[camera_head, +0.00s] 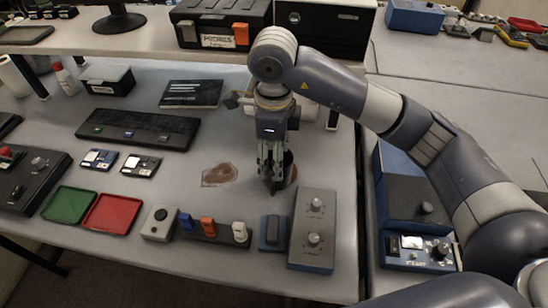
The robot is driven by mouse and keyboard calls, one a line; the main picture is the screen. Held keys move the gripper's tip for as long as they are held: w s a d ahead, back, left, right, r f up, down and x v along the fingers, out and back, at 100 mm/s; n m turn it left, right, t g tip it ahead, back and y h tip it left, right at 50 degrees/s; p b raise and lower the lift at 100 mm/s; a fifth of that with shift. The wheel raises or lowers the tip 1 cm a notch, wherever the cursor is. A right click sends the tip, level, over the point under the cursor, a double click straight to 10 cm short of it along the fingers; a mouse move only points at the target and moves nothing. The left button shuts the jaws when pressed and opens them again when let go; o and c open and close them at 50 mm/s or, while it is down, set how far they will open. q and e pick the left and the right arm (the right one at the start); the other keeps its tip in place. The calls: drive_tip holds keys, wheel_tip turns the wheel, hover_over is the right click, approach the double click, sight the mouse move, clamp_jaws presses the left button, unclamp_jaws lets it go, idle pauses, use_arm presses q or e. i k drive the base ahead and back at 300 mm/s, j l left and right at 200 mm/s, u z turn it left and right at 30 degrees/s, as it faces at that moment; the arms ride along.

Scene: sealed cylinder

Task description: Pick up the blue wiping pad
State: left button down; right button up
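What looks like the blue wiping pad (273,233), a small blue block with a darker top, lies flat on the light grey table near its front edge. It sits just left of a grey control box with two knobs (313,230). My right gripper (272,187) points down over the table, behind the pad in the picture and apart from it. Its fingers look close together, but I cannot tell whether they are open or shut. A dark and brown round object (291,172) is partly hidden behind the fingers. My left gripper is not in view.
A brown stain (219,175) marks the table left of my gripper. Red (112,213) and green (69,204) trays lie farther left. A shelf crosses behind.

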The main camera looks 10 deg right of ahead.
sight(272, 237)
drive_tip(key=k, duration=1.5)
